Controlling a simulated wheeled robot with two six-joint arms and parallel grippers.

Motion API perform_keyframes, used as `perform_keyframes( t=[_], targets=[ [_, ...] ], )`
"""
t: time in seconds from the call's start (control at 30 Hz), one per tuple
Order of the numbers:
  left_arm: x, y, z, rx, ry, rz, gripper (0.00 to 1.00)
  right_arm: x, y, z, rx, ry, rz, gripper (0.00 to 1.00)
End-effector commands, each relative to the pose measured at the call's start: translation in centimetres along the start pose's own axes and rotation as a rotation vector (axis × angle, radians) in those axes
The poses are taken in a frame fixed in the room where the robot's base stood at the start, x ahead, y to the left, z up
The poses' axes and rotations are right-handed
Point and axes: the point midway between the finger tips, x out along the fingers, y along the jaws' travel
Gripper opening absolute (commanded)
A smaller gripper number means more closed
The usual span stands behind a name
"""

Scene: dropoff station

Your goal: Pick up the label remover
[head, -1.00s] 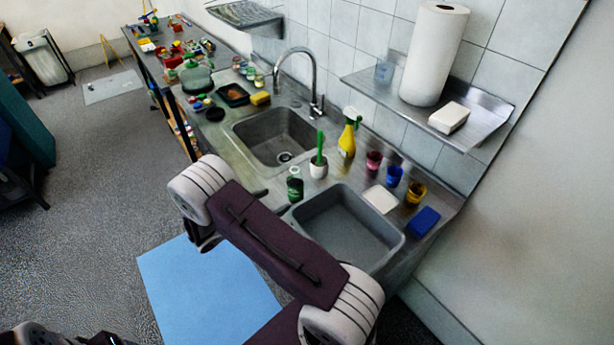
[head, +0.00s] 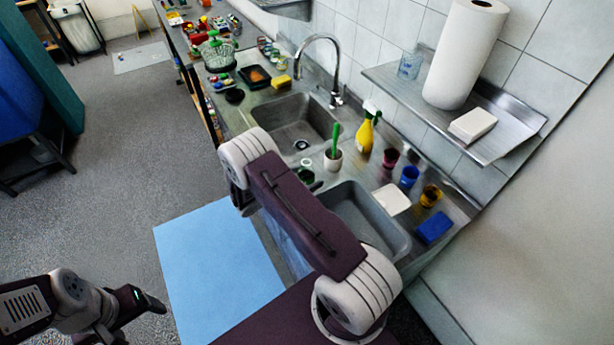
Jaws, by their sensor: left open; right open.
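No label can be read, so I cannot tell for certain which bottle is the label remover. A yellow spray bottle (head: 366,134) with a green and white trigger head stands upright behind the sinks, near the wall. My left gripper (head: 136,312) is at the lower left over the floor, open and empty, far from both bottles.
A white cup with a green brush (head: 333,156) stands between the sinks. Coloured cups (head: 409,177), a white block (head: 391,199) and a blue sponge (head: 434,227) line the right sink (head: 400,240). A shelf (head: 520,135) with a paper roll (head: 464,55) overhangs the right side.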

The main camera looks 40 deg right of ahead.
Motion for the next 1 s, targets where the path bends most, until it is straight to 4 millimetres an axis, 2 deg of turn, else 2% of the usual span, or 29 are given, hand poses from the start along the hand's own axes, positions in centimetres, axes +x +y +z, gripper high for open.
perform_keyframes(
  t=[0.03,0.2,0.43,0.47,0.7,0.73,1.0],
  targets=[
    [-1.0,0.0,-0.1,0.0,0.0,0.0,0.76,0.9,-0.1,0.3,-0.002,0.0,-0.005,0.76],
    [-1.5,0.0,-0.2,0.0,0.0,0.0,0.76,3.4,0.0,0.0,0.0,0.001,-0.003,0.76],
    [-1.4,0.0,-0.1,0.0,0.0,0.0,0.76,3.6,0.1,-0.1,0.0,0.001,0.0,0.76],
    [-1.4,0.0,-0.1,0.0,0.0,0.0,0.76,3.6,0.1,-0.1,0.0,0.001,0.0,0.71],
    [-1.4,0.0,-0.1,0.0,0.0,0.0,0.76,3.6,0.1,-0.1,0.0,0.0,0.0,0.04],
    [-1.4,0.0,-0.1,0.0,0.0,0.0,0.76,3.6,0.1,-0.1,0.0,0.0,0.0,0.0],
    [-1.4,0.0,-0.1,0.0,0.0,0.0,0.76,3.6,0.1,0.0,0.0,0.0,0.0,0.0]
  ],
)
